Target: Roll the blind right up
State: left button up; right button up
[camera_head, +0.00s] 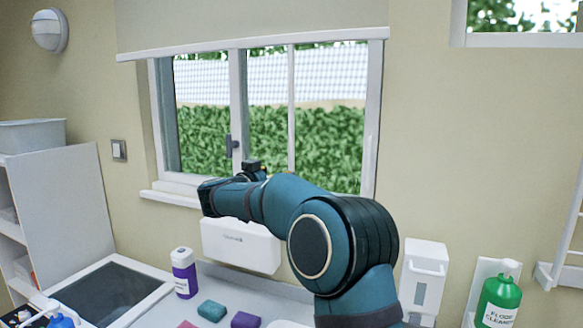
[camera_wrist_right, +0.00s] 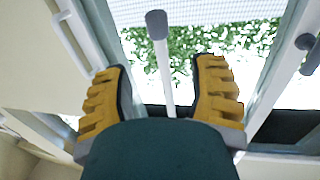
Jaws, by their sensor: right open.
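The blind (camera_head: 250,18) is a pale beige sheet across the top of the window (camera_head: 330,120). My left gripper is not in view.
Below the window are a white wall dispenser (camera_head: 240,246), a purple bottle (camera_head: 184,272) and sponges (camera_head: 212,310) on the counter. A green bottle (camera_head: 497,302) stands at the right. A shelf unit (camera_head: 62,205) is at the left. The window handle (camera_head: 230,146) sticks out.

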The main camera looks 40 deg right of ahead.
aim_at(290, 170)
jog(key=p+x, duration=0.1)
jog(key=x, duration=0.7)
jog(key=shift+d+f+p, duration=0.1)
jog(key=shift+d+p, duration=0.05)
jog(key=shift+p, duration=0.25)
jog(key=shift+w, duration=0.1)
